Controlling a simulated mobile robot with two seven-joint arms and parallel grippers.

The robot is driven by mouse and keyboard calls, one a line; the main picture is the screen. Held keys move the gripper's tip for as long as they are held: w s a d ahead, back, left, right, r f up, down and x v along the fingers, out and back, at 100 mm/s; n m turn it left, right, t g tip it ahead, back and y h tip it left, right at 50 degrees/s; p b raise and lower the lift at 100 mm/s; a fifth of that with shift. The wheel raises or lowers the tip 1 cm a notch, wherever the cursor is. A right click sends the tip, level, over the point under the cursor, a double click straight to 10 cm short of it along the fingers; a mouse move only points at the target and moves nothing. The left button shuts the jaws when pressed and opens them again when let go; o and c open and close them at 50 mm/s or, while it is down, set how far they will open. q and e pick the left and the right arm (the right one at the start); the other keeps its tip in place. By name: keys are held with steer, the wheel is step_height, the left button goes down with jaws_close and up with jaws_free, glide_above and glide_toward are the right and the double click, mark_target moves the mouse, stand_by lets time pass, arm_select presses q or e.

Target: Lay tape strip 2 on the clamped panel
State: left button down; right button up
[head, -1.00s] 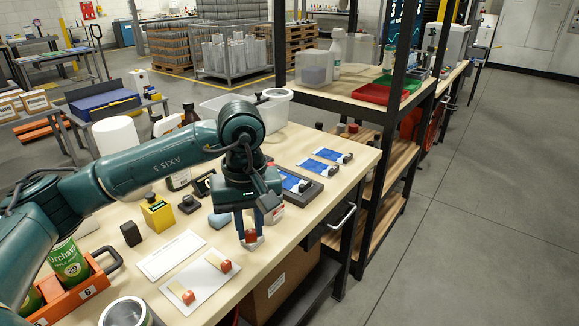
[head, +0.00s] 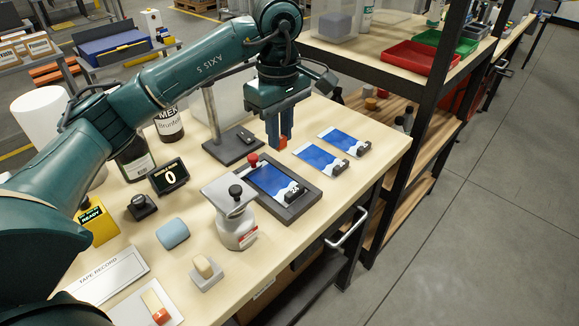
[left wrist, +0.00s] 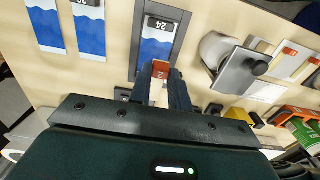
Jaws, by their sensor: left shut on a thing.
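My left gripper (head: 280,140) is shut on tape strip 2, whose red end block (head: 283,142) shows between the fingertips. In the left wrist view the block (left wrist: 160,69), marked 2, sits between the fingers (left wrist: 163,84). The clamped panel (head: 270,180) is blue and white with a black tag, lying in a dark grey frame (head: 308,207). It also shows in the left wrist view (left wrist: 157,47), just beyond the block. In the head view the gripper is above the frame's far side. Whether the strip touches the panel cannot be told. My right gripper is out of view.
Two blue panels (head: 316,158) (head: 340,139) lie right of the frame. A metal post stand (head: 222,120) rises behind it. A pot with a flat plate (head: 235,225) stands close in front. A card with a red-ended strip (head: 157,307) lies at the near edge.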

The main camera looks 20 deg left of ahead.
arm_select(q)
steer(key=f, duration=0.2)
steer(key=shift+w+f, duration=0.4)
steer(key=f, duration=0.4)
steer(key=shift+s+p, duration=0.25)
steer(key=shift+p, duration=0.15)
steer(key=shift+f, duration=0.65)
step_height(320, 180, down, 3)
steer(key=shift+f+p, duration=0.1)
steer(key=shift+p, duration=0.2)
steer(key=shift+w, duration=0.1)
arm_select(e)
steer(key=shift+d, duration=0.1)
arm_select(q)
steer(key=shift+f, duration=0.2)
steer(key=c, duration=1.7)
jaws_free()
steer(key=o, duration=0.4)
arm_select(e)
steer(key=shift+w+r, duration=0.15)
